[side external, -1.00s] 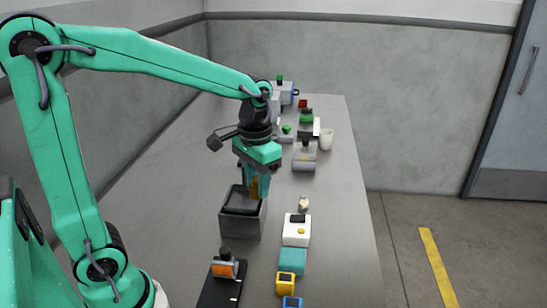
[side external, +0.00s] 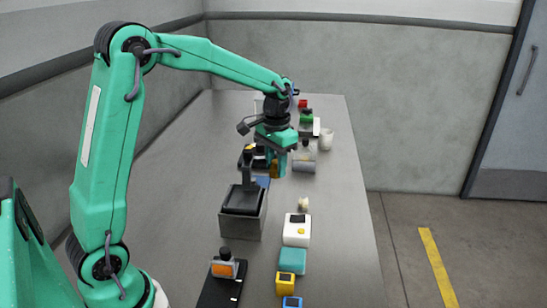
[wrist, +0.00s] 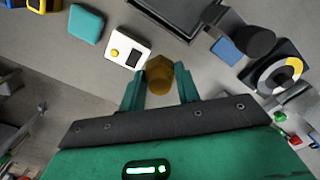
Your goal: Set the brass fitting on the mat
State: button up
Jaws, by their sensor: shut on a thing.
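The brass fitting (wrist: 160,76) is between the two green fingers of my gripper (wrist: 159,90) in the wrist view, and the fingers are shut on it. In the side view my gripper (side external: 278,170) holds the brass fitting (side external: 274,170) above the table, behind the grey bin. A flat blue patch, which looks like the mat (side external: 263,181), lies just behind the bin, partly hidden. The mat also shows in the wrist view (wrist: 228,51), up and right of the fitting. The fitting is apart from it.
A white box (side external: 297,230) with a yellow button and a teal block (side external: 292,261) stand to the right. A white cup (side external: 326,139) stands farther back.

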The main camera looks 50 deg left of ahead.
jog(key=w+a+f, duration=0.4)
jog(key=w+a, duration=0.1)
jog(key=a, duration=0.1)
send_over(258, 183)
notch_tip(258, 183, down, 7)
jog(key=shift+w+a+r, duration=0.1)
jog(key=shift+a, duration=0.05)
dwell(0.3)
jog(key=shift+f, duration=0.2)
jog(key=shift+f, duration=1.85)
jog(key=shift+f, duration=0.15)
jog(key=o, duration=1.1)
